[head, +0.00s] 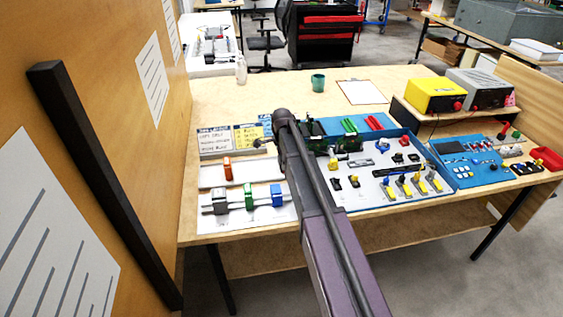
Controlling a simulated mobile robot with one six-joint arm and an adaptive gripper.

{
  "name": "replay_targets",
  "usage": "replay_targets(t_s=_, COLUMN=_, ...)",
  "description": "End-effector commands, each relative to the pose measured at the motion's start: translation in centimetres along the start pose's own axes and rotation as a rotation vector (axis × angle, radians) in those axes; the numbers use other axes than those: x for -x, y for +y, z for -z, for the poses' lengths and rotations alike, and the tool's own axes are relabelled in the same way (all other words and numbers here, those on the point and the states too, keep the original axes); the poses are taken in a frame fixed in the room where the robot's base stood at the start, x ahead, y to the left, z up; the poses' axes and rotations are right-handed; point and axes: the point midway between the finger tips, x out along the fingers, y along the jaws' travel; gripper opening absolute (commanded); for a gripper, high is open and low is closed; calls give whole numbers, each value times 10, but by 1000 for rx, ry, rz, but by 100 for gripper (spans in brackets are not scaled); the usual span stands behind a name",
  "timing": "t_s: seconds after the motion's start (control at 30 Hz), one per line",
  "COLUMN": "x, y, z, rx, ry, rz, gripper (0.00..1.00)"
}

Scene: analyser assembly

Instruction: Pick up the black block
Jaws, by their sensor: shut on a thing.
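My arm reaches out over the table, and its far end hides what lies behind it. I cannot make out my gripper's fingers. A small dark part shows just left of the arm's far end, but I cannot tell what it is. Small black blocks lie in the blue tray (452,184): one black block (336,184) and another black block (354,181) near the front left, and black pieces (398,157) further right. I cannot tell which of them is the task's block, or whether a block is in my gripper.
A white rail board (220,222) with grey, green and blue clamps lies left of my arm. A grey tray (260,170) holds an orange piece. Behind stand a green cup (318,82), a clipboard (362,92) and a yellow box (434,95). A wooden panel (120,120) rises at left.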

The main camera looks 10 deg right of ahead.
Motion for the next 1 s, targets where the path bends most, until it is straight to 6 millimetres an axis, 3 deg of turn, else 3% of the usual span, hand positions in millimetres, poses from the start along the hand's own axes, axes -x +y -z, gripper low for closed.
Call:
replay_targets(t_s=0.43, x=37, y=0, z=0, rx=0, ry=0, rz=0, gripper=55)
replay_targets(t_s=0.8, x=40, y=90, z=4, rx=1, ry=0, rz=0, gripper=55)
replay_targets(t_s=1.0, x=43, y=128, z=7, rx=1, ry=0, rz=0, gripper=55)
